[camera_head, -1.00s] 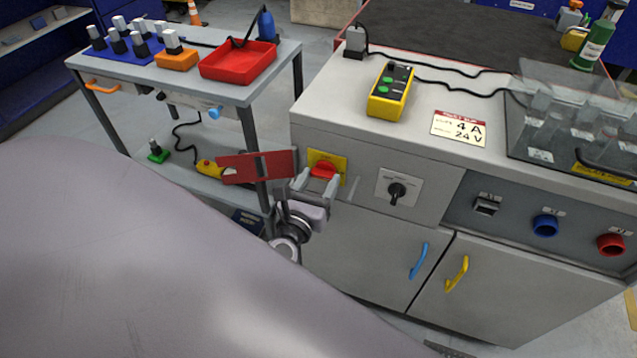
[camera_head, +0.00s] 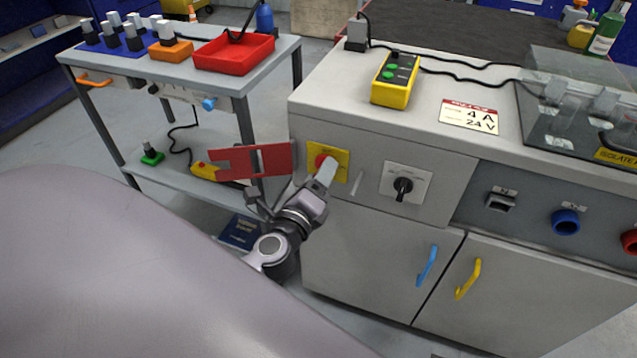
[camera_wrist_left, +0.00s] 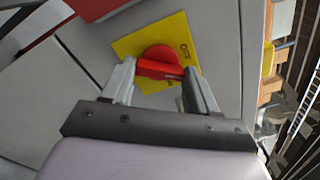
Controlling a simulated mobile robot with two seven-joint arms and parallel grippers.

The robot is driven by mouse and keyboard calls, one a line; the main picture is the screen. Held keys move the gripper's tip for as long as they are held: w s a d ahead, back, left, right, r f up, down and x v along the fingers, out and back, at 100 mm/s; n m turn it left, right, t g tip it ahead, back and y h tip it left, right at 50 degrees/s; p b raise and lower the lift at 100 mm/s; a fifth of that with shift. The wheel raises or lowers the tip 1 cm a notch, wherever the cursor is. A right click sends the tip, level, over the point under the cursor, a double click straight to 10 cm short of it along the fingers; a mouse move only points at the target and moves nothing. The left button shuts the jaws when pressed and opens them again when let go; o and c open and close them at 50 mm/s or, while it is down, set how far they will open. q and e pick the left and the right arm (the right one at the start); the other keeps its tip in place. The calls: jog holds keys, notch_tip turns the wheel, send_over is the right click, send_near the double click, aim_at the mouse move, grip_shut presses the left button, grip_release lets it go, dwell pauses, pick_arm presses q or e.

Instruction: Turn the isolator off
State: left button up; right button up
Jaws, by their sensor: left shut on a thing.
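The isolator is a red rotary knob (camera_head: 319,160) on a yellow plate (camera_head: 342,161), on the grey cabinet's front at its left end. My left gripper (camera_head: 326,172) is at the knob, seen nearly edge-on, and partly hides it. In the left wrist view the red knob (camera_wrist_left: 160,63) sits between the two fingers of my left gripper (camera_wrist_left: 163,82), which is shut on its bar. The yellow plate (camera_wrist_left: 183,33) looks turned in that view, its lettering partly hidden. My right gripper does not show.
A notched red plate (camera_head: 278,158) juts out left of the isolator. A black selector switch (camera_head: 403,187) is to the right. Blue (camera_head: 427,265) and yellow (camera_head: 468,279) door handles are below. A trolley with a red tray (camera_head: 234,54) stands left.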

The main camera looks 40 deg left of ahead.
pick_arm(q)
jog(key=shift+n+b, duration=1.1)
jog(key=shift+n, duration=2.1)
jog(key=o, duration=1.1)
jog(key=shift+c, duration=0.2)
jog(key=shift+s, duration=0.15)
jog(key=b+v, duration=0.1)
jog(key=v, duration=0.6)
